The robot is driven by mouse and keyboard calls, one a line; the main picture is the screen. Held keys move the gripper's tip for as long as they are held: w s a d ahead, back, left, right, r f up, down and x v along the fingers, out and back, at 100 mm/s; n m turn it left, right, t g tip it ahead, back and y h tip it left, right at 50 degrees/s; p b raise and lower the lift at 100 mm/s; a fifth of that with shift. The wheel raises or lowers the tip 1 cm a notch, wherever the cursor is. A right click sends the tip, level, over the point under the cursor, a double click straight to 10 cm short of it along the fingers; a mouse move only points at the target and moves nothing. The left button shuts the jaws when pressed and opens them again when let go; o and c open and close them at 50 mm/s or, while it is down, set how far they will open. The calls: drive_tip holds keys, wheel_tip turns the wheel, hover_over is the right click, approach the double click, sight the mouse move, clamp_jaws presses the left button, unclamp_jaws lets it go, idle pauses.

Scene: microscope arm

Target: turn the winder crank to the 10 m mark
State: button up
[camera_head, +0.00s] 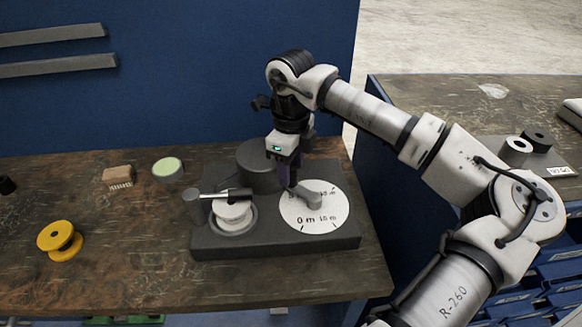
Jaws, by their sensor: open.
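The winder (270,247) is a dark grey base on the bench. A white dial disc (333,208) lies on its right side. "0 m" is readable at the dial's lower left and a smaller label, seemingly "15 m", at its lower right. Labels at the upper edge are partly covered and too small to read surely. The grey crank (312,199) lies over the dial, extending from near its middle toward the upper left. My gripper (292,184) points down, open, at the crank's upper-left end. The fingers hide that end, and I cannot tell whether they touch it.
A dark cylinder (257,166) stands behind. A yellow spool (60,240), brush (118,175) and green-topped round tin (167,168) lie left. Bare bench (130,250) lies between.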

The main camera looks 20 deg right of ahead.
drive_tip(key=shift+f, duration=0.85)
drive_tip(key=shift+c, duration=0.4)
clamp_jaws()
